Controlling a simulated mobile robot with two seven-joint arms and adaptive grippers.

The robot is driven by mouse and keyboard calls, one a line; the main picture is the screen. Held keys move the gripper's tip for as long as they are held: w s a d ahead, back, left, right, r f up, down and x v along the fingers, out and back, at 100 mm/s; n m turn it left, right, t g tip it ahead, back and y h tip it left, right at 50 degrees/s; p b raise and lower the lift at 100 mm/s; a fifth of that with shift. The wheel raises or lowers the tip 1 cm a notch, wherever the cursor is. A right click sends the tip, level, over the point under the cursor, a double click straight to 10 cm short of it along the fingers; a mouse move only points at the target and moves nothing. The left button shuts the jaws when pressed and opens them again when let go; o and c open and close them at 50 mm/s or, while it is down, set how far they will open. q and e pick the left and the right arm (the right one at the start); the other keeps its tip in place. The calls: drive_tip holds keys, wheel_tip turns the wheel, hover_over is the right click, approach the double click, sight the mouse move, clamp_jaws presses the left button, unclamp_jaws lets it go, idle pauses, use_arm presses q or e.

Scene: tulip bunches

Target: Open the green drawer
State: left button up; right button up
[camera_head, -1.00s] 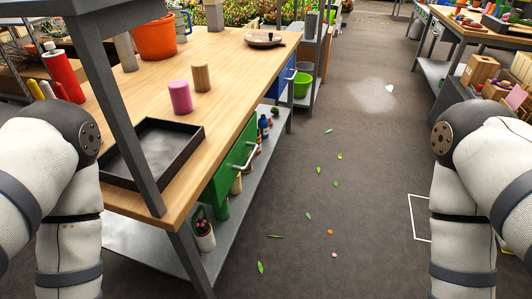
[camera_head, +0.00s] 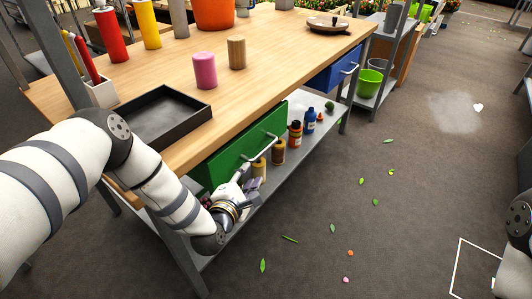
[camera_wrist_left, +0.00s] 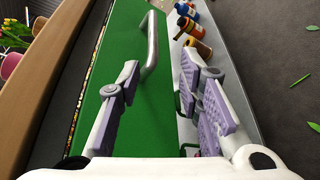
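The green drawer (camera_head: 232,148) is under the wooden table top, with a silver bar handle (camera_head: 262,147) on its front. It looks closed. In the left wrist view the green drawer front (camera_wrist_left: 121,36) fills the middle, and the handle (camera_wrist_left: 151,45) stands beyond my fingers. My left gripper (camera_head: 242,178) is just below and in front of the drawer, near the handle. In the left wrist view my left gripper (camera_wrist_left: 165,85) has its purple-padded fingers spread apart with nothing between them. My right gripper is out of view; only part of my right arm shows at the right edge.
The table top (camera_head: 275,68) carries a black tray (camera_head: 160,115), a pink cylinder (camera_head: 205,70) and a wooden cylinder (camera_head: 236,52). Bottles (camera_head: 295,134) stand on the lower shelf below the drawer. A blue drawer (camera_head: 335,72) is farther along. The floor to the right is open, with scattered leaves.

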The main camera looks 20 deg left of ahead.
sight(260, 155)
use_arm(q)
drive_tip(key=b+x, duration=0.5)
drive_tip(key=x, duration=0.7)
drive_tip(key=shift+r+b, duration=0.2)
drive_tip(key=shift+b, duration=0.2)
drive_tip(key=shift+w+r, duration=0.1)
drive_tip(key=shift+w, duration=0.25)
drive_tip(key=shift+w+r, duration=0.15)
drive_tip(key=shift+r, duration=0.1)
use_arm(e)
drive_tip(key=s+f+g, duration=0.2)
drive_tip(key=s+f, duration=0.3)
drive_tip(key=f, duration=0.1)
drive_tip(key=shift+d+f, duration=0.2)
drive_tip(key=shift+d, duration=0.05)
use_arm(q)
clamp_jaws()
